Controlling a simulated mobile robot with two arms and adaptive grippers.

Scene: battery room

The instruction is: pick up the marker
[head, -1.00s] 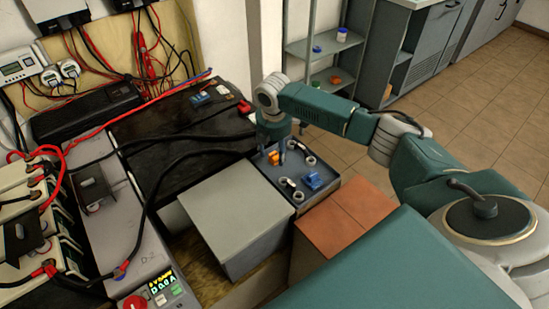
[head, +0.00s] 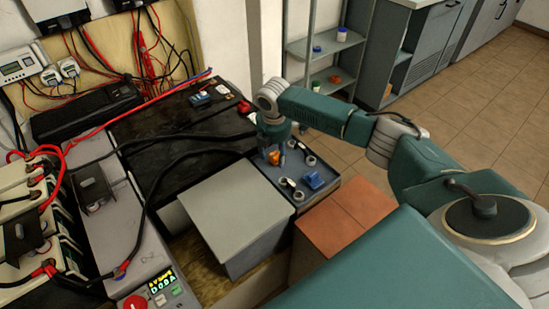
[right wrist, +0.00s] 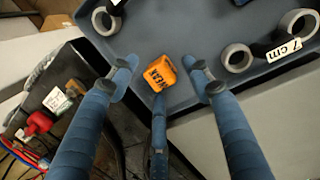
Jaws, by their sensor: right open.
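The marker looks to be a small orange block with black lettering (right wrist: 158,73), lying on a blue-grey tray (right wrist: 190,38). In the head view the orange block (head: 274,157) is partly hidden by my gripper's fingers. My right gripper (head: 273,153) is pointed down over the tray at the block. In the right wrist view the fingers of my right gripper (right wrist: 161,70) are spread, one on each side of the block and a third below it in the picture. No finger is seen closed on the block. My left gripper is not in view.
A grey box (head: 235,205) and a reddish-brown box top (head: 345,218) stand close by. Batteries and cables (head: 195,138) lie to the left.

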